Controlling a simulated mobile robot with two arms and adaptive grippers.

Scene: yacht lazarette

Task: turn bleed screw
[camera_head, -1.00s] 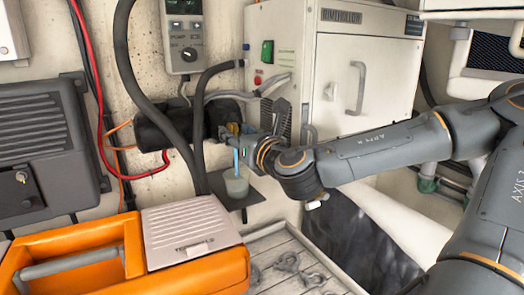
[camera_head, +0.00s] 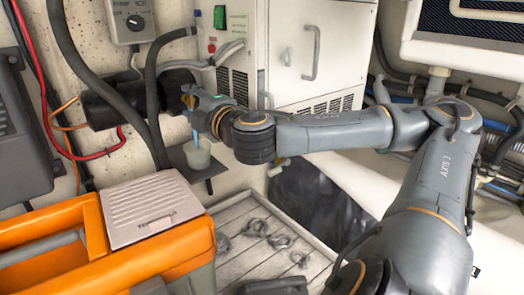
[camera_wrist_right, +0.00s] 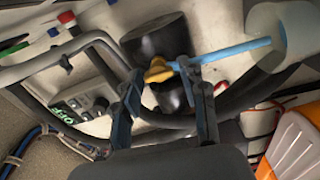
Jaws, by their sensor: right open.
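The brass-yellow bleed screw (camera_wrist_right: 158,71) shows in the right wrist view, in front of a black cylinder. It lies between the open fingers of my right gripper (camera_wrist_right: 163,88), near their tips. I cannot tell whether the fingers touch it. A light blue tube (camera_wrist_right: 232,50) runs from beside the screw into a pale cup (camera_wrist_right: 268,28). In the head view my right gripper (camera_head: 196,101) is above the cup (camera_head: 197,156), and the blue tube (camera_head: 195,134) hangs down into it. The screw is tiny and mostly hidden there. My left gripper is not in view.
A black cylinder (camera_head: 105,105) and thick hoses (camera_head: 73,75) are left of the gripper. A white cabinet (camera_head: 290,50) stands behind the arm. An orange toolbox (camera_head: 70,250) is at the lower left, beside a slatted tray (camera_head: 240,260) holding several shackles.

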